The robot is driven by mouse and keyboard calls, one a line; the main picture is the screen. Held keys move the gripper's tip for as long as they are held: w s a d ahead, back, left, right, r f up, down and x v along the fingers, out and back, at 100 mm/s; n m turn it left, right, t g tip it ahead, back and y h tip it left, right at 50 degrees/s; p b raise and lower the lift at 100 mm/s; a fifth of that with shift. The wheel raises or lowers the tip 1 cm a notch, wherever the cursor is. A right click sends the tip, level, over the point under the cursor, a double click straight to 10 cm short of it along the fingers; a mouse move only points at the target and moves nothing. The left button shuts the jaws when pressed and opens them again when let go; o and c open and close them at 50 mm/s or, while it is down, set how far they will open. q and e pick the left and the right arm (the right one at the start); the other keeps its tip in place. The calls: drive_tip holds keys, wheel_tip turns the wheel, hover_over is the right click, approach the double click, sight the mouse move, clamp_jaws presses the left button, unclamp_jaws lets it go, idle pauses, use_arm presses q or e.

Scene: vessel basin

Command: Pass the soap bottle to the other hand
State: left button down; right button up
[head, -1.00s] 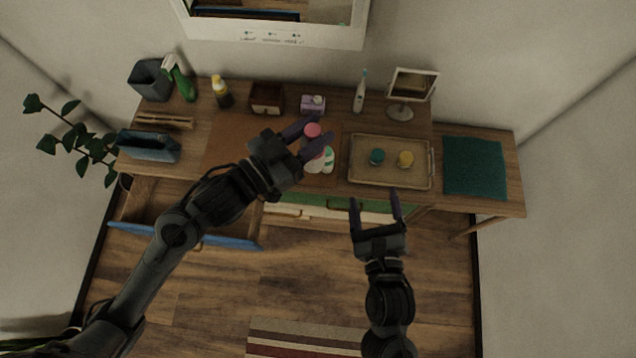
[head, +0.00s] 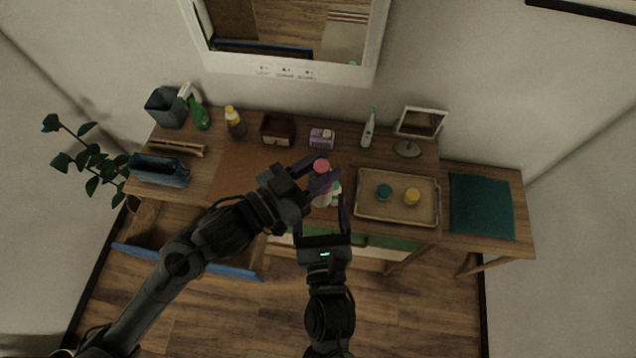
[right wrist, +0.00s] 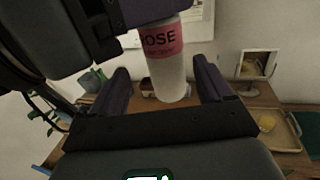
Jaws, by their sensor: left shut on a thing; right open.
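My right gripper (head: 321,208) is open, just in front of the bottle. The lower bottle stands between its spread fingers in the right wrist view (right wrist: 165,92); I see no contact.
A tray (head: 396,217) holding a teal and a yellow item is to the right.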

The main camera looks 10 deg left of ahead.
sight(319, 197)
drive_tip(key=shift+x, duration=2.6)
drive_tip(key=shift+a, duration=0.1)
drive_tip(key=c, duration=1)
use_arm(q)
drive_tip(key=c, duration=1.1)
unclamp_jaws()
drive_tip(key=shift+c, duration=0.2)
use_arm(e)
drive_tip(key=shift+c, duration=0.8)
use_arm(q)
drive_tip(key=o, duration=0.5)
drive_tip(key=shift+r, duration=0.1)
